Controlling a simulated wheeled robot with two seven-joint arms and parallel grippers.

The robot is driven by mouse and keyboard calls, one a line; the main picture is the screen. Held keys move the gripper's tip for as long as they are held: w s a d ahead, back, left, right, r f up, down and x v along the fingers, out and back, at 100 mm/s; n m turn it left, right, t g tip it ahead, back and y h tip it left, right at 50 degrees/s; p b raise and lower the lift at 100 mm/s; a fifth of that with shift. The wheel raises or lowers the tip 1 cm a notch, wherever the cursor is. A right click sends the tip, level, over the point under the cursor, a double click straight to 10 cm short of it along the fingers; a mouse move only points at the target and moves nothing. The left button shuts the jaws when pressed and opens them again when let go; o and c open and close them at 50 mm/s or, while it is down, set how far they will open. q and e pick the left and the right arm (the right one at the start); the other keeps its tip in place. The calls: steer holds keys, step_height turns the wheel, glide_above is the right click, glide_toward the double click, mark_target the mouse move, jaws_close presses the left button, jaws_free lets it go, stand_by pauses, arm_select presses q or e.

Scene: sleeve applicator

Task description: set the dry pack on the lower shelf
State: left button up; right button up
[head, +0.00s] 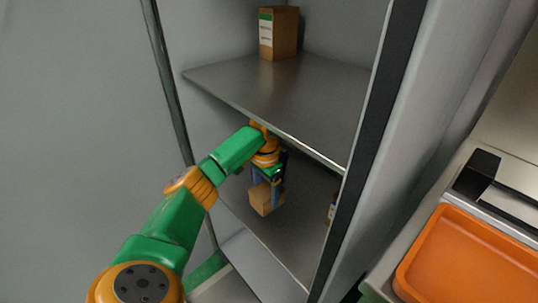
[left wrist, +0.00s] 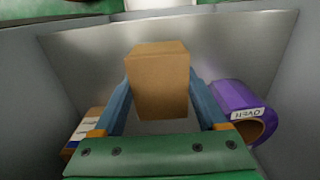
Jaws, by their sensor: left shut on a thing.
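A plain brown cardboard box, seemingly the dry pack (head: 262,201), is in my left gripper (head: 268,183) inside the cabinet. The lower shelf (head: 285,238) is under it; I cannot tell whether the box touches the shelf. In the left wrist view the box (left wrist: 157,88) sits between the two blue fingers of the left gripper (left wrist: 159,98), which are shut on its sides. My left arm reaches in below the upper shelf (head: 300,98). My right gripper is not in view.
A brown box with a green and white label (head: 279,33) stands on the upper shelf. A partly hidden labelled item (head: 332,209) is at the lower shelf's right. The left wrist view shows a purple roll (left wrist: 238,98) and a labelled box (left wrist: 82,130). An orange tray (head: 470,262) lies outside.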

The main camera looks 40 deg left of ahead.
arm_select(q)
steer(key=f, duration=0.2)
steer(key=f+b, duration=0.1)
steer(key=f, duration=0.1)
steer(key=f+b, duration=0.1)
steer(key=f, duration=0.1)
steer(key=shift+w+f, duration=0.35)
steer(key=shift+f, duration=0.05)
steer(key=shift+w+f, duration=0.15)
steer(key=shift+w, duration=0.05)
steer(key=o, duration=1.4)
step_height(320, 180, up, 8)
steer(key=shift+f+p, duration=0.1)
steer(key=shift+p, duration=0.9)
